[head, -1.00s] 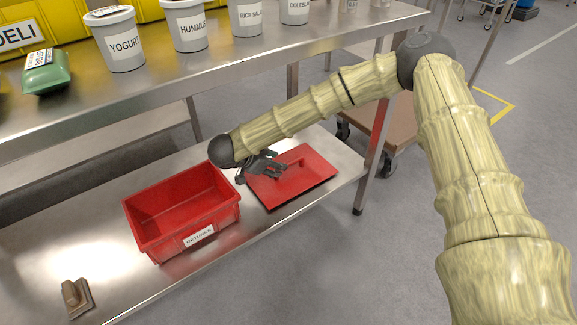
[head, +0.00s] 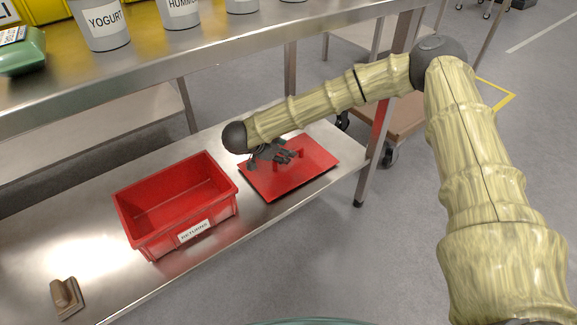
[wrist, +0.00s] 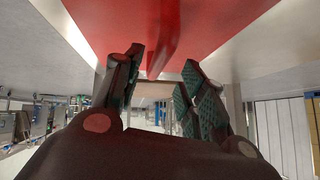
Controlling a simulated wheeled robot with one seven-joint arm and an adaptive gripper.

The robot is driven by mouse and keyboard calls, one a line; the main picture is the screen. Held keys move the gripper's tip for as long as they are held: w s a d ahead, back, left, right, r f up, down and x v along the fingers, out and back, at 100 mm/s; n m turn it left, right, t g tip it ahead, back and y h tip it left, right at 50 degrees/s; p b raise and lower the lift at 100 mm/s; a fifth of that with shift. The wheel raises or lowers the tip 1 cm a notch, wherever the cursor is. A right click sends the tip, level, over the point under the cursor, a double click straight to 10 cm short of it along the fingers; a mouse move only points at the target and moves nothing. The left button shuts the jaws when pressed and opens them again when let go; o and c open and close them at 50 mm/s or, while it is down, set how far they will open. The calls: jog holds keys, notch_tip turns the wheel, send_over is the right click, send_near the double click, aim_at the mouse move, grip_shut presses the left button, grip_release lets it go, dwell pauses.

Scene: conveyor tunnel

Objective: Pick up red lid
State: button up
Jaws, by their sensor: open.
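The red lid (head: 312,178) is a flat square plate with a raised bar handle (head: 291,160). It lies on the lower steel shelf, to the right of the red bin. My gripper (head: 276,151) is over the lid's left part, at the handle, and partly hides it. In the wrist view the lid's red underside or top face (wrist: 225,25) fills the top, with the handle ridge (wrist: 163,50) running between my two spread, empty fingers. I cannot tell whether the fingers touch the handle.
The red bin (head: 143,240), labelled RETURNS, stands open and empty left of the lid. A small brown block-like item (head: 66,297) lies on the shelf at front left. The upper steel shelf (head: 150,70) with labelled tubs overhangs behind. A table leg (head: 375,150) stands to the right.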

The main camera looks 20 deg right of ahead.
jog(key=x, duration=0.1)
jog(key=b+x, duration=0.2)
jog(key=shift+s+f, duration=0.2)
jog(key=shift+f, duration=0.1)
jog(key=shift+w+d+f, duration=0.15)
jog(key=shift+w+d, duration=0.05)
jog(key=shift+d, duration=0.15)
grip_shut()
